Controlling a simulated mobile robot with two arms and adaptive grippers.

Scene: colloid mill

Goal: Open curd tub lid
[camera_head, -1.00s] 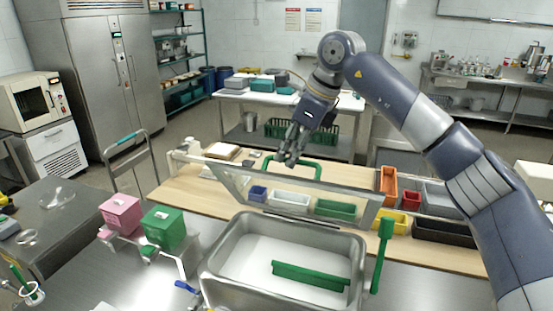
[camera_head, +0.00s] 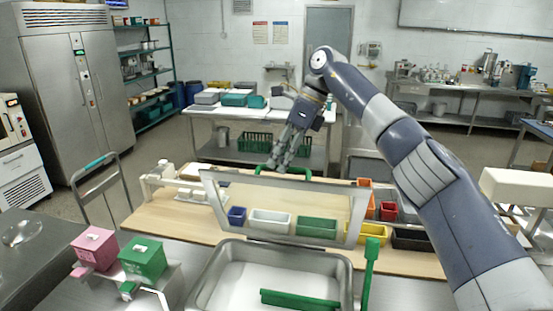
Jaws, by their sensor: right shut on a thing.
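The metal curd tub (camera_head: 213,272) stands at the bottom centre with white contents and a green bar-shaped tool (camera_head: 300,300) inside. Its clear lid with a grey frame (camera_head: 357,215) is raised at the tub's far side and stands steeply, so the tub is open. A green handle (camera_head: 300,171) shows at the lid's upper edge. My right gripper (camera_head: 274,163) is shut on this handle, reaching in from the right; its fingertips partly hide it. My left gripper is not in view.
Small bins, among them a white bin (camera_head: 270,222) and a green bin (camera_head: 317,227), show through the lid on the wooden worktop (camera_head: 165,218). A green upright tool (camera_head: 370,262) stands at the tub's right. Pink (camera_head: 93,249) and green (camera_head: 143,261) boxes stand left.

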